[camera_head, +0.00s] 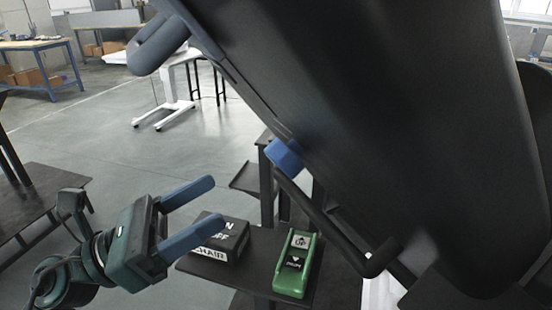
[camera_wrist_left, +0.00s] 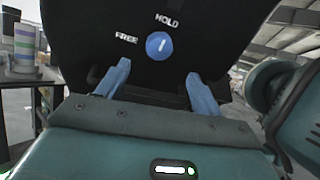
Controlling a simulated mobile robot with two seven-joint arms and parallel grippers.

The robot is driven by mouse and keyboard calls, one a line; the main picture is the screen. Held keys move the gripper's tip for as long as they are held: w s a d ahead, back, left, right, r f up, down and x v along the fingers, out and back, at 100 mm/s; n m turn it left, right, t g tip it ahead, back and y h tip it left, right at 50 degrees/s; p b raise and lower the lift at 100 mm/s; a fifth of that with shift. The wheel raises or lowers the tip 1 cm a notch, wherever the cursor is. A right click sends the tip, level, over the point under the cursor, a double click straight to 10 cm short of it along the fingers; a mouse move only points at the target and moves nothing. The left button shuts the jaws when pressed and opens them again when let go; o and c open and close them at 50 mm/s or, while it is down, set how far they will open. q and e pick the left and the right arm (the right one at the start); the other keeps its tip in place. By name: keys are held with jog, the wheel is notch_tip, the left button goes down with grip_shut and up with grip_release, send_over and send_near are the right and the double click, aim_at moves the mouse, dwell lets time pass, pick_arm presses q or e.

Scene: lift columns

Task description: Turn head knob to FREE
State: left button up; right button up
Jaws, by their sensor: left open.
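The round blue head knob (camera_wrist_left: 158,46) sits on a black panel in the left wrist view, with a short white mark standing nearly upright, towards the HOLD label (camera_wrist_left: 167,18). The FREE label (camera_wrist_left: 127,38) is to its left. My left gripper (camera_wrist_left: 158,72) is open, its two blue fingers apart below and either side of the knob, with nothing between them. In the head view my left gripper (camera_head: 216,201) points right, short of a blue part (camera_head: 284,155) on the edge of the big dark padded panel (camera_head: 400,110); I cannot tell if that is the knob.
A black box marked CHAIR (camera_head: 221,240) and a green pendant with UP and down buttons (camera_head: 297,263) lie on a dark stand beneath the panel. A dark bar loop (camera_head: 335,235) hangs under the panel. A dark table (camera_head: 40,205) is at left.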

aim_at(288, 156)
pick_arm(q)
jog(key=p+x, duration=0.4)
jog(key=x, duration=0.6)
jog(key=shift+w+d+r, duration=0.1)
jog(key=shift+d+r, duration=0.05)
pick_arm(e)
jog(key=shift+w+a+r+n+g, duration=0.1)
jog(key=shift+r+n+g, duration=0.15)
jog(key=shift+r, duration=0.2)
jog(key=shift+w+a+r+n+g, duration=0.15)
jog(key=shift+r+g, duration=0.1)
jog(key=shift+r, duration=0.15)
jog(key=shift+d, duration=0.1)
pick_arm(q)
jog(key=c, duration=1)
